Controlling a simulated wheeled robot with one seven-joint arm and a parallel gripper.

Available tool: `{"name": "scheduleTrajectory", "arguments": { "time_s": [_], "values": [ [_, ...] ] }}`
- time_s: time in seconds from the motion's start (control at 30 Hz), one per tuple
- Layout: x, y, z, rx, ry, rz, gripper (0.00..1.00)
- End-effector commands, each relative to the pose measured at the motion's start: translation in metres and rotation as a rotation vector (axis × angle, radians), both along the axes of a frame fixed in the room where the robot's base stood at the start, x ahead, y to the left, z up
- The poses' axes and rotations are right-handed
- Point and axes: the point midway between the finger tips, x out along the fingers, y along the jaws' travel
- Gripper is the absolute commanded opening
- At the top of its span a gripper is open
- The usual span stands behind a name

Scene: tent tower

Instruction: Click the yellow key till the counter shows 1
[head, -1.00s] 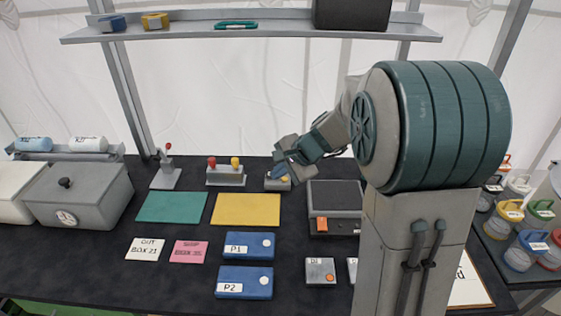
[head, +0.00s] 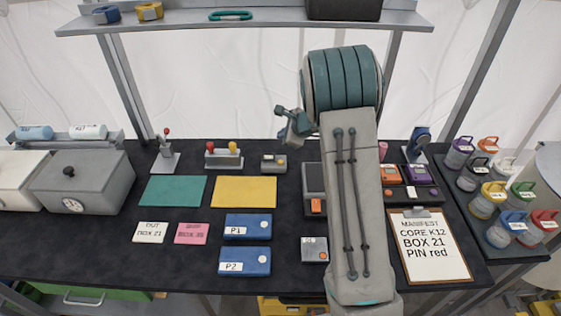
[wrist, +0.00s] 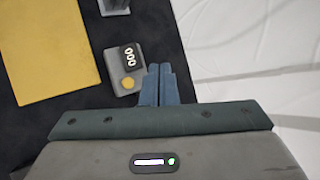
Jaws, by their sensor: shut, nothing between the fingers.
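The small grey counter box (head: 273,164) stands at the back of the black table, right of the box with red and yellow knobs. In the wrist view the counter box (wrist: 116,62) has a round yellow key (wrist: 128,83) and a dark display (wrist: 130,57) that appears to read 000. My gripper (head: 281,135) is raised above and behind the counter box in the head view. In the wrist view its blue fingers (wrist: 160,70) are together and empty, just right of the box and apart from the key in the picture.
The yellow mat (head: 245,191) and green mat (head: 173,190) lie in front. The red-and-yellow-knobbed box (head: 224,160) stands close on the left. A dark box (head: 313,182) stands to the right, partly hidden by my arm. A shelf (head: 200,24) hangs above.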

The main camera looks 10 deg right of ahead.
Motion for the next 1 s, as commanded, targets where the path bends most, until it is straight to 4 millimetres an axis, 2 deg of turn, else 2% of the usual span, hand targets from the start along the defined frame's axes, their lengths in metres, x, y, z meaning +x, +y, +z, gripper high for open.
{"name": "scheduleTrajectory", "arguments": {
  "time_s": [0.27,0.7,1.0],
  "values": [
    [-0.001,0.000,-0.021,0.000,0.001,0.002,0.00],
    [0.000,0.000,-0.079,0.000,-0.001,0.001,0.00],
    [0.000,0.000,-0.088,-0.001,0.000,0.001,0.00]
  ]
}}
